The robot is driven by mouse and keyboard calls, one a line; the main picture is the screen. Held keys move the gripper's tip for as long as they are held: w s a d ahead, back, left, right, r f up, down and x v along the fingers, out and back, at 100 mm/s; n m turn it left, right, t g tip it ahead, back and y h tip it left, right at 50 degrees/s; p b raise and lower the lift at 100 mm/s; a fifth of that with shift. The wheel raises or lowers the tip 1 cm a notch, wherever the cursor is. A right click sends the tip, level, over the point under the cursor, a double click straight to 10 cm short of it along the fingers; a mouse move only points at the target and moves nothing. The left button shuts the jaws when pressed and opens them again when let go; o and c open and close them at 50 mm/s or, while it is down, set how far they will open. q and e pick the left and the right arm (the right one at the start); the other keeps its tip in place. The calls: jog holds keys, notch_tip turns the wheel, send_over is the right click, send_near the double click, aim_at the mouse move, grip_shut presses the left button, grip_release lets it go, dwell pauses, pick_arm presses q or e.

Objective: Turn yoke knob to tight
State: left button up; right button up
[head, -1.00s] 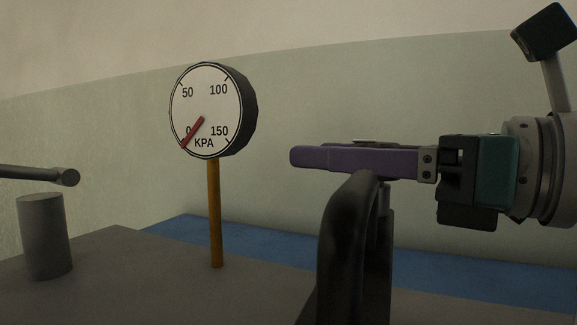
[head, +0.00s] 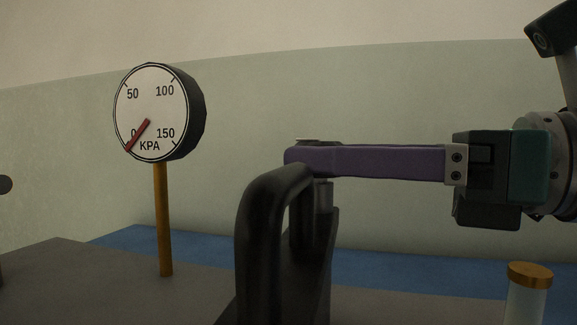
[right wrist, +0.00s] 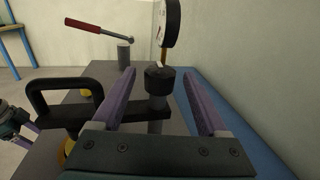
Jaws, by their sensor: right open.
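The yoke knob is a dark round cap (right wrist: 159,80) on a grey stem. In the right wrist view it sits between the tips of my two purple fingers, with a gap visible on both sides. My right gripper (head: 300,157) is open around it. In the head view the near finger hides most of the knob; a sliver of its top (head: 318,141) shows above. The black yoke handle (head: 260,225) arches in front. Part of my left gripper (right wrist: 22,138) shows at the left edge of the right wrist view; its jaw opening is unclear.
A pressure gauge (head: 152,108) on an orange post stands beyond the knob, its needle near 0. A red-handled lever (right wrist: 85,26) rests by a grey post (right wrist: 124,53). A gold-capped cylinder (head: 530,275) stands at the lower right. A wall lies behind.

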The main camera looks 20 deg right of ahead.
jog(key=shift+b+v, duration=0.65)
jog(key=shift+v, duration=1.75)
